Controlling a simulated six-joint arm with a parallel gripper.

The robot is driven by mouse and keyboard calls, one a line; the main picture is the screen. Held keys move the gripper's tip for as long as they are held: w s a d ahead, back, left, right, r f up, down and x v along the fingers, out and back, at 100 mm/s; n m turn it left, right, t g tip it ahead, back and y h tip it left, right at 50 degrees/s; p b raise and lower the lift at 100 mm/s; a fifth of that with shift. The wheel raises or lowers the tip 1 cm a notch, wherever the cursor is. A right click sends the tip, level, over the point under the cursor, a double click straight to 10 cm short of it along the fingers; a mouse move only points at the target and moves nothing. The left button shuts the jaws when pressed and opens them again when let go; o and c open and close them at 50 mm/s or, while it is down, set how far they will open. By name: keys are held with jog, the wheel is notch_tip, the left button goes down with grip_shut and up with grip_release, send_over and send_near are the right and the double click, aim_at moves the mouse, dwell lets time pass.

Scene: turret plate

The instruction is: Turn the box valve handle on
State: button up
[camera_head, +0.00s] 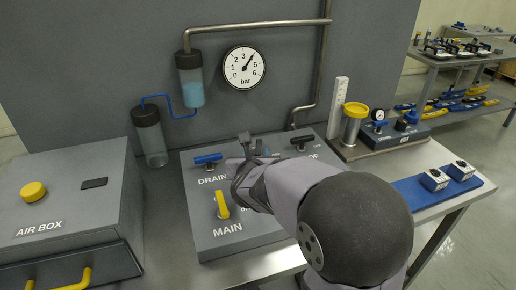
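A grey valve panel (203,240) lies on the metal bench. A blue handle (207,159) sits above the label DRAIN, lying crosswise. A yellow handle (222,205) sits above the label MAIN, pointing away from me. A black handle (302,141) is at the far right, its label partly covered by my arm. No label reading BOX shows on the panel; my arm hides its right part.
A grey box (85,200) marked AIR BOX, with a yellow knob (33,191), stands at left. A pressure gauge (244,67) and pipes are on the back wall.

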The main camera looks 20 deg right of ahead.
aim_at(258, 147)
jog(key=shift+m, duration=0.3)
jog(key=shift+w+d, duration=0.1)
jog(key=shift+w, duration=0.05)
jog(key=shift+p+x, duration=0.45)
jog(key=shift+x, duration=3.05)
grip_shut()
